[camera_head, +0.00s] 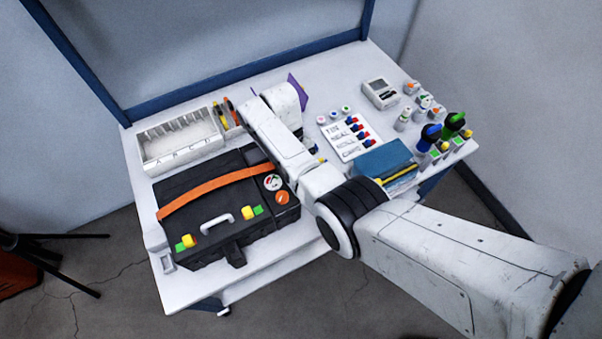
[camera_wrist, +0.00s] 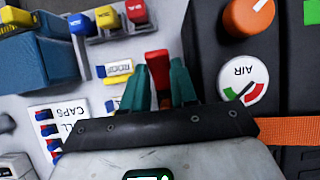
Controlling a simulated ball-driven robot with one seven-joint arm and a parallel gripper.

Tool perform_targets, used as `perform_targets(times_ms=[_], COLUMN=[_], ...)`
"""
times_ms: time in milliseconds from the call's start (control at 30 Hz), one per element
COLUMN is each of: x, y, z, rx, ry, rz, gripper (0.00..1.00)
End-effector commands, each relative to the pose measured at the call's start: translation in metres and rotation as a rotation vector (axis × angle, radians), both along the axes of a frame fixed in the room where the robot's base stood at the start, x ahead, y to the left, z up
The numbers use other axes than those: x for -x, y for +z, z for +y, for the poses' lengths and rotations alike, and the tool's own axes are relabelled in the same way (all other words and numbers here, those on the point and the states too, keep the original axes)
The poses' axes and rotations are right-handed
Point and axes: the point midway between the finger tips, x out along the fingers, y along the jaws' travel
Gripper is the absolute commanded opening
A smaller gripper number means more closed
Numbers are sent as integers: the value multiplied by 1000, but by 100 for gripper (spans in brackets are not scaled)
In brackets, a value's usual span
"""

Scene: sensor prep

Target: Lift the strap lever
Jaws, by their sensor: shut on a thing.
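A black case (camera_head: 190,235) with an orange strap (camera_head: 215,190) across its lid lies at the front left of the table. In the wrist view the strap (camera_wrist: 290,131) runs up to the right side of my gripper. My gripper (camera_wrist: 160,80) has teal fingers, one on each side of a red lever (camera_wrist: 157,68), beside the case's edge. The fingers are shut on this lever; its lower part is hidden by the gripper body. In the head view my arm covers the gripper and the lever.
An AIR gauge (camera_wrist: 243,82) and an orange knob (camera_wrist: 249,14) sit on the case close by. A blue box (camera_head: 385,160), a label card (camera_head: 350,135) and several bottles stand to the right. A white divided tray (camera_head: 180,140) is behind the case.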

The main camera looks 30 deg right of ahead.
Motion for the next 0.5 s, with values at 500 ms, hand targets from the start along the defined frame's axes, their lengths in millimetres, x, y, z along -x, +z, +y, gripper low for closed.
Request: perform_targets(times_ms=[500], x=[-2], y=[2], z=[0], rx=[0], ry=[0], rz=[-4], gripper=[38])
